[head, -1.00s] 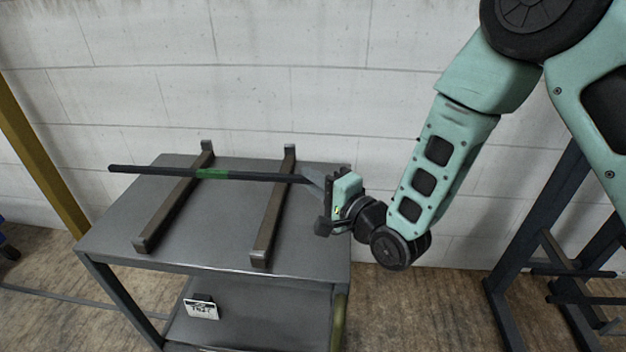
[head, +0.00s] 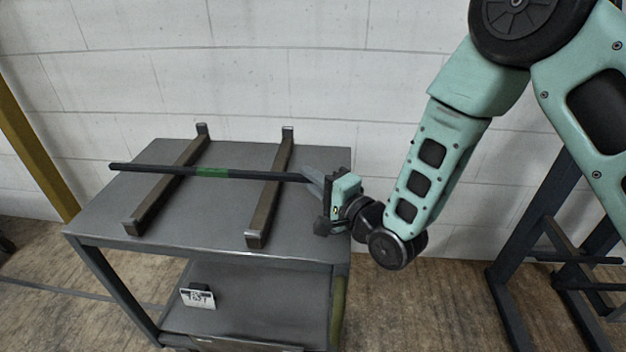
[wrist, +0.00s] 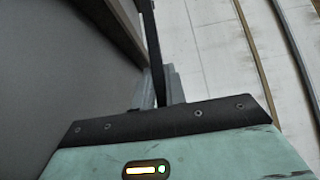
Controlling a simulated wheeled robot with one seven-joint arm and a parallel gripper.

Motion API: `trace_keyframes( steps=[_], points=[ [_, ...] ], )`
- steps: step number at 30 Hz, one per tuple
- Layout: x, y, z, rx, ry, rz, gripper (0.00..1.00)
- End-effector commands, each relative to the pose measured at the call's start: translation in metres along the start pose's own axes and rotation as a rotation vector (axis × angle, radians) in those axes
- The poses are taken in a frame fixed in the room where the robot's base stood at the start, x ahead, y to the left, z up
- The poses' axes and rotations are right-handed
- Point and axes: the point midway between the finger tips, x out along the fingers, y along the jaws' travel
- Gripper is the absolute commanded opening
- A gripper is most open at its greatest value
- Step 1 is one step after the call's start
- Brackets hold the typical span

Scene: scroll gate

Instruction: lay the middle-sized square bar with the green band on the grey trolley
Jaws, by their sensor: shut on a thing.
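The dark bar with the green band (head: 212,172) lies crosswise above the grey trolley (head: 210,225). It passes over two brown bearers, the left one (head: 165,185) and the right one (head: 270,195). My gripper (head: 316,180) is shut on the bar's right end, above the trolley's right side. In the wrist view the bar (wrist: 151,45) runs away from the jaws, with a bearer (wrist: 122,35) beside it; the fingertips are partly hidden.
A white block wall (head: 270,80) stands close behind the trolley. A yellow post (head: 40,155) is at the left. A dark rack with bars (head: 560,245) stands at the right. A small sign (head: 198,298) is on the trolley's lower shelf. The trolley top's front part is clear.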

Motion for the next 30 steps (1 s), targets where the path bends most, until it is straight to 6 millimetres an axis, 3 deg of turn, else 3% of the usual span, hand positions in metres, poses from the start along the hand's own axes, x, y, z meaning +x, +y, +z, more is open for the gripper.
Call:
trace_keyframes(
  steps=[1,30],
  points=[
    [-0.002,0.012,0.002,0.004,-0.002,0.021,0.00],
    [-0.003,0.026,0.002,0.001,-0.003,0.024,0.00]
  ],
)
